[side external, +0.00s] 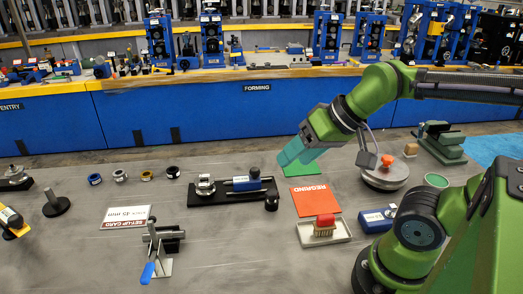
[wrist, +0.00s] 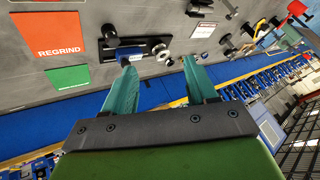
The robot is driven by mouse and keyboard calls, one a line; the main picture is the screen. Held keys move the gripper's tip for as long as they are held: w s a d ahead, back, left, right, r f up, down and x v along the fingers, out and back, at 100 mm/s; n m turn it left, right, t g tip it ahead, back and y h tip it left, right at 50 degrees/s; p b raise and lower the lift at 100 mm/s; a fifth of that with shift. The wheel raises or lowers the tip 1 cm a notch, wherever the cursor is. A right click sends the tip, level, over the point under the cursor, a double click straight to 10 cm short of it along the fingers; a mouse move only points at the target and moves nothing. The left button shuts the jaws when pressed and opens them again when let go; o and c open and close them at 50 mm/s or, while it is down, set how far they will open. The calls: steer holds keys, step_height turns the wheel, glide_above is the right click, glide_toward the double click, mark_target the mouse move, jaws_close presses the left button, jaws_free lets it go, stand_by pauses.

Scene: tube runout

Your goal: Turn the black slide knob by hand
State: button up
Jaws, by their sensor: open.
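A black knob (side external: 255,172) stands at the right end of a blue slide (side external: 241,183) on a black base plate (side external: 222,198) in the side external view. A round metal fitting (side external: 205,185) stands at the plate's left end. My gripper (side external: 288,157) is just right of the knob and above the bench, apart from it in this view. In the wrist view its two teal fingers (wrist: 160,62) are spread with nothing between them. The blue slide (wrist: 130,50) shows beyond the left fingertip there; that finger may hide the knob.
An orange regrind card (side external: 316,201), a green card (side external: 301,169) and a tray (side external: 324,233) with a red-topped brush lie right. A blue-handled clamp (side external: 160,250) stands front left. Small rings lie behind left.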

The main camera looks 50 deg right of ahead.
steer(key=n+g+h, duration=0.2)
steer(key=n+g, duration=0.5)
steer(key=n, duration=0.2)
glide_toward(272, 193)
steer(key=shift+s+a+f, duration=0.15)
steer(key=shift+s+f, duration=0.05)
steer(key=shift+s, duration=0.05)
steer(key=shift+w+n, duration=0.35)
steer(key=shift+n, duration=0.55)
steer(key=shift+w+d+r+n, duration=0.15)
steer(key=shift+d+r+n, duration=0.05)
steer(key=shift+n, duration=0.7)
steer(key=shift+f, duration=4)
